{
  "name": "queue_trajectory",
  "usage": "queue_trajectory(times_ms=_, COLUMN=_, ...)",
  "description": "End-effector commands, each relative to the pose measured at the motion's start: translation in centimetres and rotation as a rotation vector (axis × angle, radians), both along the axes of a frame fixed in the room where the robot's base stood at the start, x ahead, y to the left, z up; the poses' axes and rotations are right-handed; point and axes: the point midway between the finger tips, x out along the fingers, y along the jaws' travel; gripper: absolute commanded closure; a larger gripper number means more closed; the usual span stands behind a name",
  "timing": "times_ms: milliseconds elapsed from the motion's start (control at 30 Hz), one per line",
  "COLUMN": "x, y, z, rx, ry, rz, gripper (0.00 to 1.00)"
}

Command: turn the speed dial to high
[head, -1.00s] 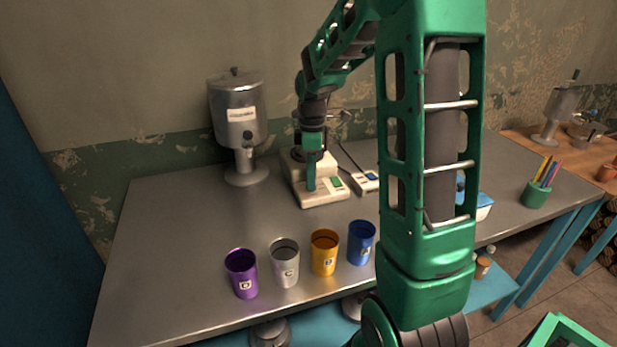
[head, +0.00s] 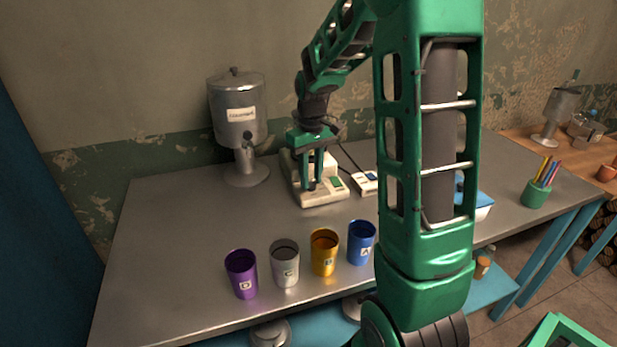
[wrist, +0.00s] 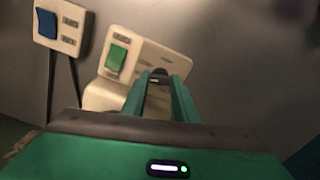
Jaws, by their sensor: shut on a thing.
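The cream-coloured machine (head: 331,196) stands near the back of the metal table, with a green rocker switch (head: 337,183) on its front. My gripper (head: 312,187) points down over the machine's front panel. In the wrist view, my gripper's two green fingers (wrist: 163,84) close around a small dark dial (wrist: 159,73) on the panel, right of the green switch (wrist: 116,56). The fingers hide most of the dial, and its pointer setting cannot be read.
A separate box with a blue switch (head: 364,182) sits right of the machine. A metal dispenser (head: 239,120) stands to the left. Purple (head: 241,274), grey (head: 285,264), yellow (head: 324,253) and blue (head: 361,243) cups line the front. The table's left side is clear.

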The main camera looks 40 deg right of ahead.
Motion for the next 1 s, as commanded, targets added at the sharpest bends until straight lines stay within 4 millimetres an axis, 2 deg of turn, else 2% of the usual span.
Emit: queue_trajectory(times_ms=1000, x=0.44, y=-0.03, z=0.31, rx=0.001, ry=-0.014, rz=-0.962, gripper=0.96)
